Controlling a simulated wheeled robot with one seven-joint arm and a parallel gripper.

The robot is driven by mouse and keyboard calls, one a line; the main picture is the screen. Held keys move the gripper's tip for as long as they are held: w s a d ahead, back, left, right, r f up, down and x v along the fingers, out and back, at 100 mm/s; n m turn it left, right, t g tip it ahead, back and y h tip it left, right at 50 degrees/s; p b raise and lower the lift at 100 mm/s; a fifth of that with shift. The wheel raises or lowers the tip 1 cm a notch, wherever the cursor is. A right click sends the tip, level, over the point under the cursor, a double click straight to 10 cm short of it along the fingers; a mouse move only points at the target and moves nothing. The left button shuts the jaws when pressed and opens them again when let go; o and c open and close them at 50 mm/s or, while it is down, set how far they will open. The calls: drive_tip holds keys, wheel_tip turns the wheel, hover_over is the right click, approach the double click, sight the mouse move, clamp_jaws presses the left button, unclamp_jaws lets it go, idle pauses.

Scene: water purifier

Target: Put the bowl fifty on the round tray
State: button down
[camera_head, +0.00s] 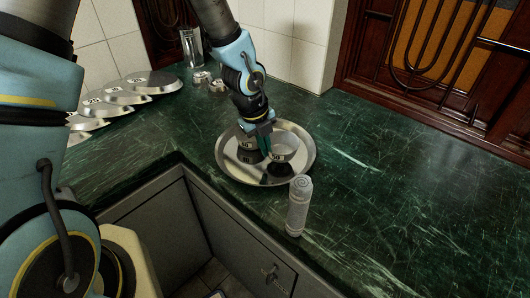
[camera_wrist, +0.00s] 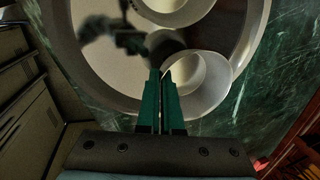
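The round metal tray (camera_head: 231,171) lies on the green counter. The bowl fifty (camera_head: 283,150), a small metal bowl with a "50" label, is over the tray's right part; I cannot tell whether its base touches the tray. My gripper (camera_head: 265,150) reaches down from above at the bowl's left edge. In the wrist view, my gripper's (camera_wrist: 162,75) green fingers are close together at the left wall of the bowl (camera_wrist: 213,85), with the rim appearing pinched between them. Another labelled bowl (camera_head: 246,156) is on the tray's left, partly hidden by my gripper.
A grey ribbed cylinder (camera_head: 298,206) stands just in front of the tray. Several numbered lids or plates (camera_head: 103,103) lie at the back left. Small metal cups (camera_head: 202,80) and a tall metal container (camera_head: 192,47) stand near the wall. The right counter is clear.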

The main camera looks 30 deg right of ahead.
sight(269, 164)
drive_tip(key=shift+a+x, duration=0.15)
drive_tip(key=shift+x, duration=0.5)
drive_tip(key=shift+a+x, duration=0.15)
drive_tip(key=shift+x, duration=0.5)
drive_tip(key=shift+f, duration=0.15)
drive_tip(key=shift+s+f, duration=0.1)
drive_tip(key=shift+f, duration=0.05)
drive_tip(key=c, duration=1.1)
unclamp_jaws()
drive_tip(key=v, duration=1.2)
drive_tip(key=shift+r, duration=0.25)
